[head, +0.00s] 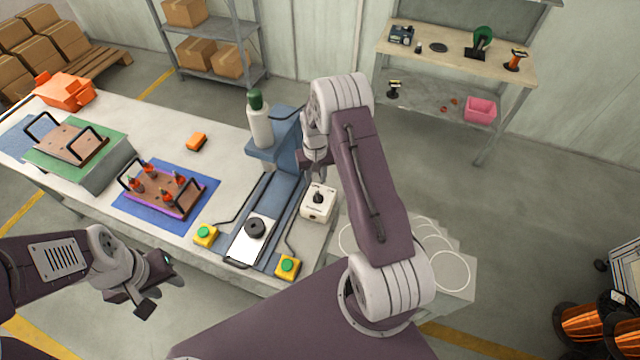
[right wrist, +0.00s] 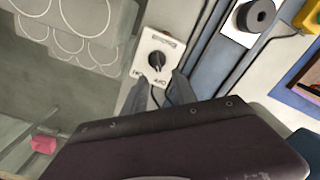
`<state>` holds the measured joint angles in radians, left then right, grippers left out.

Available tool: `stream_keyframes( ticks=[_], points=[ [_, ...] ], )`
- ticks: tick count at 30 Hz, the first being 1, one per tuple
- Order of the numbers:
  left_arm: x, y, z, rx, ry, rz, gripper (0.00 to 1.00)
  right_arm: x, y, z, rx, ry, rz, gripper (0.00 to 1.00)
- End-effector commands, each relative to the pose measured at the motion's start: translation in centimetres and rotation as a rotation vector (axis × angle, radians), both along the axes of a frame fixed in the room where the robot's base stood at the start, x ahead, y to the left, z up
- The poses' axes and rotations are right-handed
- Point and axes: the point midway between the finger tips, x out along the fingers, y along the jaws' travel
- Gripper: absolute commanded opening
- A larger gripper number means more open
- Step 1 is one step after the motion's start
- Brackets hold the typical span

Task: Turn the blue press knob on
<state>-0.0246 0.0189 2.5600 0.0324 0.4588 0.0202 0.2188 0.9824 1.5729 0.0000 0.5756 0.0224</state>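The blue press (head: 277,140) stands on the workbench with a long blue bed running toward me. Its black rotary knob (head: 318,197) sits on a white control box (head: 316,212) at the bench's right side. In the right wrist view the knob (right wrist: 156,59) is upright on the box face (right wrist: 147,45), above two small labels; its pale mark seems to point toward the OFF label. My right gripper (right wrist: 160,90) is open and empty, its fingertips near the box's label edge and apart from the knob. My left gripper (head: 166,292) is open and empty off the bench's front edge.
Two yellow boxes with green buttons (head: 205,233) (head: 288,265) flank the press bed, which carries a black round part (head: 255,229). A cable runs beside the control box. A blue mat (head: 195,214) with a brown fixture (head: 158,186) lies left.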

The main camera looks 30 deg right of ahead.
Motion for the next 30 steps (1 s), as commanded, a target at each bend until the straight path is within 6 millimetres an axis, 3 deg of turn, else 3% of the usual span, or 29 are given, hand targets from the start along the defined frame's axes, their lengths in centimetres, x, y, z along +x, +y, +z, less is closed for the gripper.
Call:
stream_keyframes(
  ticks=[6,11,22,30],
  points=[
    [0.0,0.0,1.1,0.000,0.000,0.000,0.36,-0.5,-0.4,0.6,0.003,0.012,-0.013,0.34],
    [0.0,0.0,1.3,0.000,0.000,0.000,0.36,-0.5,-0.4,0.0,0.003,0.014,-0.012,0.34],
    [0.0,0.0,3.9,0.000,0.000,0.000,0.36,-0.6,-0.4,-6.9,0.003,0.014,-0.012,0.34],
    [0.0,0.0,4.1,0.000,0.000,0.000,0.36,-0.4,-0.4,-8.6,0.003,0.010,-0.012,0.34]
  ],
)
